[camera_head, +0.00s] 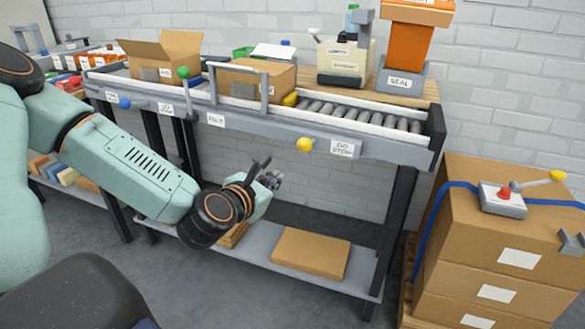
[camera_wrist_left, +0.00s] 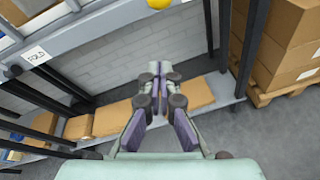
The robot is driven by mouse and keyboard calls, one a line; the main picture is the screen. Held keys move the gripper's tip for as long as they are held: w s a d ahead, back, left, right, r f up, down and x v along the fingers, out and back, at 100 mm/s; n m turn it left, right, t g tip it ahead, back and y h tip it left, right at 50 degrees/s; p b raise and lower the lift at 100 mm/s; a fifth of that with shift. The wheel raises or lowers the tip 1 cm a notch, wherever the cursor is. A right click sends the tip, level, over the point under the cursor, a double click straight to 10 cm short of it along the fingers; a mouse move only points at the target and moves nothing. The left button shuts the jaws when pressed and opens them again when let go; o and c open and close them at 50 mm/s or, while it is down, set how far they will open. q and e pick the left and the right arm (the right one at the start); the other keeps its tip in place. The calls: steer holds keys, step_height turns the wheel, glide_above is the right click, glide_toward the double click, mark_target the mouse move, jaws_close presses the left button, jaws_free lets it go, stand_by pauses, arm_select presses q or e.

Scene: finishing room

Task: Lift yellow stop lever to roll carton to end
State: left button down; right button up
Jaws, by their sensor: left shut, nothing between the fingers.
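The yellow lever knob (camera_head: 304,144) sits on the front rail of the roller conveyor (camera_head: 350,112), left of a label that seems to read "GO STOP". It also shows at the top edge of the left wrist view (camera_wrist_left: 158,3). A closed carton (camera_head: 255,80) stands on the conveyor behind a grey frame, and a yellow piece (camera_head: 290,99) shows at its right, before the bare rollers. My left gripper (camera_head: 272,180) is shut and empty, below and left of the yellow knob, apart from it. It also shows shut in the left wrist view (camera_wrist_left: 160,75). My right gripper is not seen.
An open carton (camera_head: 165,60) stands further left on the conveyor. Green (camera_head: 183,72) and blue (camera_head: 125,103) knobs are on the left part of the rail. A lower shelf holds a flat carton (camera_head: 311,253). Stacked cartons (camera_head: 500,240) with a strapping tool stand at right.

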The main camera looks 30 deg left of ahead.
arm_select(q)
steer(key=w+r+b, duration=0.2)
steer(key=w+b, duration=0.1)
steer(key=w, duration=0.4)
steer(key=shift+d+b, duration=0.15)
steer(key=shift+b, duration=0.15)
steer(key=shift+w, duration=0.1)
